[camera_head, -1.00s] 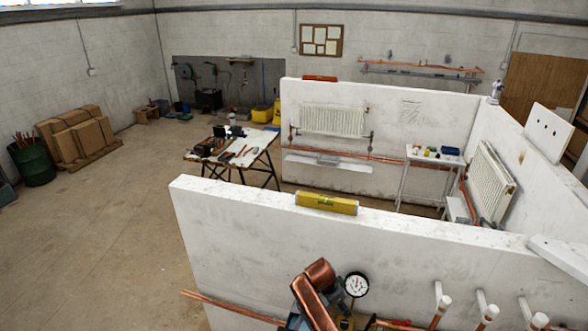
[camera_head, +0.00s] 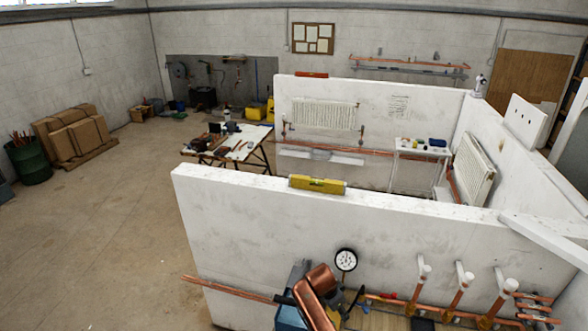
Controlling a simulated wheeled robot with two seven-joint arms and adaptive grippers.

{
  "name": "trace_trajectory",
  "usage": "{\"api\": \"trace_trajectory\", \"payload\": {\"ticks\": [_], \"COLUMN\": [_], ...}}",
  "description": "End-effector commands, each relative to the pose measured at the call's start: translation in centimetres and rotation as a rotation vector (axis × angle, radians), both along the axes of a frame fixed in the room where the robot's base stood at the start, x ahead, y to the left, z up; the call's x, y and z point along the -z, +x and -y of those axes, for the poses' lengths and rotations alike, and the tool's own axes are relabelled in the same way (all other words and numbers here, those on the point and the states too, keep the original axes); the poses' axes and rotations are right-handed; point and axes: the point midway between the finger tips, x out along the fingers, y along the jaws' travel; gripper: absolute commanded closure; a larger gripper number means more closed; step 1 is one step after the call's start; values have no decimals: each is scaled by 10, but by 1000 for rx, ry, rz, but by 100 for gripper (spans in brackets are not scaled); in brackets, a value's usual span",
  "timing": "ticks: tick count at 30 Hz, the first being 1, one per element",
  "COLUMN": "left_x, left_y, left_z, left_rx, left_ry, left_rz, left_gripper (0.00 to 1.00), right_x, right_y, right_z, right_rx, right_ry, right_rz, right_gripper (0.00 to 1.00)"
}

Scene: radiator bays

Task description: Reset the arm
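Neither of my grippers can be made out in the head view. A copper-coloured, rounded, jointed form (camera_head: 318,290) rises from the bottom edge near the middle. It looks like part of an arm of mine, but no fingers show on it. Behind it is a low white wall (camera_head: 240,205) with a yellow spirit level (camera_head: 317,184) lying on its top. A round white-faced gauge (camera_head: 346,260) stands just right of the copper-coloured form.
Copper pipes with white-topped uprights (camera_head: 462,285) run along the lower right. A blue box-like thing (camera_head: 290,300) is partly hidden at bottom centre. A white ledge (camera_head: 550,245) juts in at right. A tool table (camera_head: 235,145) stands farther back. The left floor is open.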

Motion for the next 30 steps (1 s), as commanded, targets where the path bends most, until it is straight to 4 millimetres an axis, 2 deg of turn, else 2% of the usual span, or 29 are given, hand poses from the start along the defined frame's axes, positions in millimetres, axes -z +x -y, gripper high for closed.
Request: {"api": "trace_trajectory", "payload": {"ticks": [8,14,17,18,22,27,30], "left_x": [0,1,1,1,1,1,0], "left_y": [8,-3,-7,-7,-4,-3,-2], "left_z": [1,1,0,0,0,1,0], "left_rx": [2,0,-1,-1,0,0,0], "left_ry": [-1,0,0,0,0,0,0], "left_rz": [8,-4,-10,-10,-7,-5,-4], "left_gripper": [60,60,60,60,60,60,60], "right_x": [36,66,83,89,98,92,82], "right_y": [-36,-80,-117,-136,-195,-274,-307], "right_z": [19,44,64,74,104,140,153], "right_rx": [-108,-230,-317,-358,-496,-671,-750], "right_ry": [48,89,110,116,119,88,63], "right_rz": [-37,-60,-67,-70,-66,-58,-54], "right_gripper": [56,56,56,56,56,56,56]}}
